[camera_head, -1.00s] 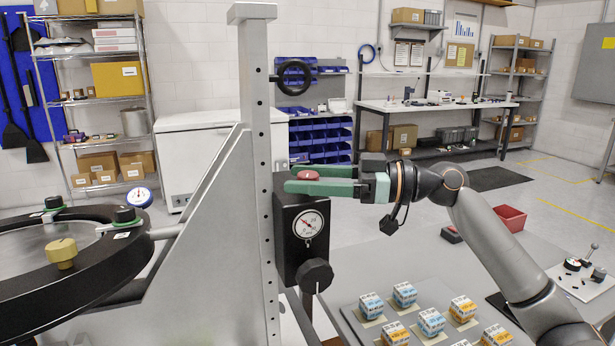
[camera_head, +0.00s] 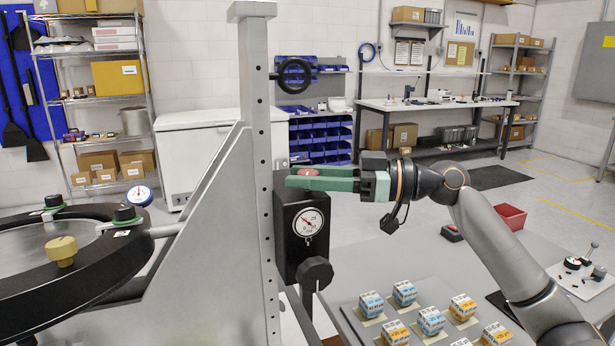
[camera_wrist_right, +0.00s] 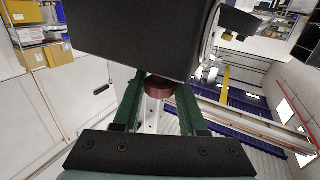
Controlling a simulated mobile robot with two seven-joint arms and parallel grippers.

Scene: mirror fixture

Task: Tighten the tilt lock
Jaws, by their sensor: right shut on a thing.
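A black box with a round white gauge (camera_head: 308,222) is fixed to the grey upright post (camera_head: 256,130). A red knob (camera_head: 308,172) shows at the top of the box, and a black knob (camera_head: 316,271) is below the gauge. My right gripper (camera_head: 308,179) comes in from the right with its green fingers shut on the red knob. In the right wrist view the red knob (camera_wrist_right: 159,88) sits between the two fingers, against the dark box (camera_wrist_right: 140,35). No label shows which knob is the tilt lock. My left gripper is not in view.
A black ring frame (camera_head: 100,275) with a yellow knob (camera_head: 61,252) and green-based clamps stands at the left. A black ring handle (camera_head: 294,75) sticks out higher on the post.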

